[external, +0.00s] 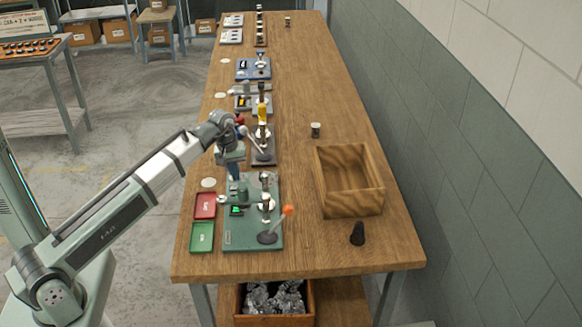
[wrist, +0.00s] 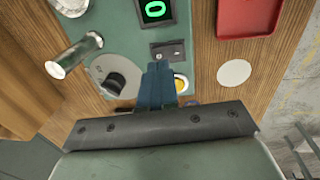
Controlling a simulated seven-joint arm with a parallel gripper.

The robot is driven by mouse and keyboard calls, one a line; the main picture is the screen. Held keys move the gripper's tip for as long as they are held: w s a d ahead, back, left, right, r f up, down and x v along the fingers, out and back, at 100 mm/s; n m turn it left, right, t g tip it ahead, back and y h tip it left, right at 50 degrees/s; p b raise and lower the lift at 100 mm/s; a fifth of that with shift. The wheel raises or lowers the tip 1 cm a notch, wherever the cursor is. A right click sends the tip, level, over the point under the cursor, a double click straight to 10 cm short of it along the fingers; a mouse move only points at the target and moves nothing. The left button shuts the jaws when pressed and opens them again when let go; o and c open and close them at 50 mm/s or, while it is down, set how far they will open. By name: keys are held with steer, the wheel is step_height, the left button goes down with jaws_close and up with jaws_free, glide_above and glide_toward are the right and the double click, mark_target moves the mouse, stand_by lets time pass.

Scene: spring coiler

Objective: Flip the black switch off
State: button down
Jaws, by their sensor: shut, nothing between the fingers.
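The black switch (wrist: 169,49) is a small dark rocker on the green machine panel (wrist: 125,45), just below the lit display (wrist: 155,11) reading 0 in the wrist view. I cannot tell which way it is tipped. My gripper (wrist: 158,68) has its blue fingers together and empty, pointing at the panel beside the switch's lower edge; contact is unclear. In the external view my gripper (external: 233,178) hangs over the far left end of the green machine (external: 240,238). I cannot make out the switch there.
A black knob (wrist: 116,83), a yellow-and-white button (wrist: 181,83) and a metal cylinder (wrist: 75,55) are close to my fingers. A red tray (external: 204,206) and green tray (external: 202,237) lie left of the machine; an open wooden box (external: 347,205) stands right.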

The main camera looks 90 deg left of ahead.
mark_target(235, 187)
steer(key=shift+w+f, duration=0.2)
steer(key=shift+f, duration=1.3)
steer(key=shift+f, duration=0.2)
steer(key=shift+s, duration=0.1)
steer(key=shift+s+r, duration=0.15)
steer(key=shift+s, duration=0.5)
steer(key=shift+r, duration=0.1)
step_height(235, 187, up, 14)
steer(key=s, duration=0.1)
steer(key=shift+s, duration=0.35)
